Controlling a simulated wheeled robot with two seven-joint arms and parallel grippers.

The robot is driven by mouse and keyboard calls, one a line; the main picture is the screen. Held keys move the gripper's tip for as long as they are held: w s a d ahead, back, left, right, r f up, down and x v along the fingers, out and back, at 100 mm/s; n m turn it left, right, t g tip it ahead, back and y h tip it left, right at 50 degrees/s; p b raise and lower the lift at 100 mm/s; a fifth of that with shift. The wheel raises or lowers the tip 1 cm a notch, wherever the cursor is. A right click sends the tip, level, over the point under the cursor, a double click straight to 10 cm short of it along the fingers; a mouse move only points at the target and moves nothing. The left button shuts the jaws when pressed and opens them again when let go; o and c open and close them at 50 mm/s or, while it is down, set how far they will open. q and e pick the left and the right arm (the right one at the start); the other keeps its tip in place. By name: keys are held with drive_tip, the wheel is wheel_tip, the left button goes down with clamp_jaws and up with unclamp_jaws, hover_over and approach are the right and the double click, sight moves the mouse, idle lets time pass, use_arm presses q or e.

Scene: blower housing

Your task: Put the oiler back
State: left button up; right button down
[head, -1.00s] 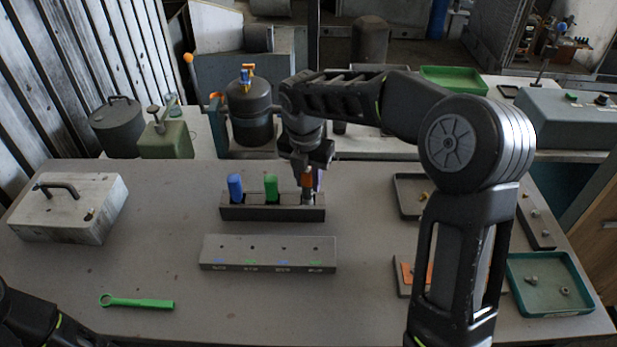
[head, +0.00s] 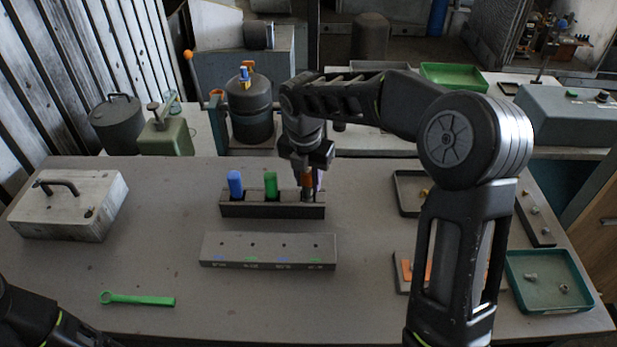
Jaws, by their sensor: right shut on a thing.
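My right gripper (head: 308,170) is over the right end of a dark slotted rack (head: 260,211), its fingers pointing down. It is shut on a slim piece with an orange-brown upper part and a grey lower part, which I take to be the oiler (head: 307,181). The oiler stands upright, its lower end at the rack's right-hand slot; the gripper hides its top, and I cannot tell how deep it sits. A blue piece (head: 235,184) and a green piece (head: 270,185) stand in the rack to its left. My left arm shows at the lower left, its gripper out of view.
A grey block with small holes (head: 268,249) lies in front of the rack. A green wrench (head: 138,299) lies front left, a metal box with a handle (head: 68,205) left. Trays with small parts, including a green one (head: 549,280), stand right. The table's middle left is clear.

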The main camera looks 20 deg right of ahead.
sight(309, 168)
drive_tip(key=c, duration=0.6)
unclamp_jaws()
wheel_tip(309, 168, up, 6)
drive_tip(key=p, duration=0.5)
drive_tip(key=shift+r, duration=1.05)
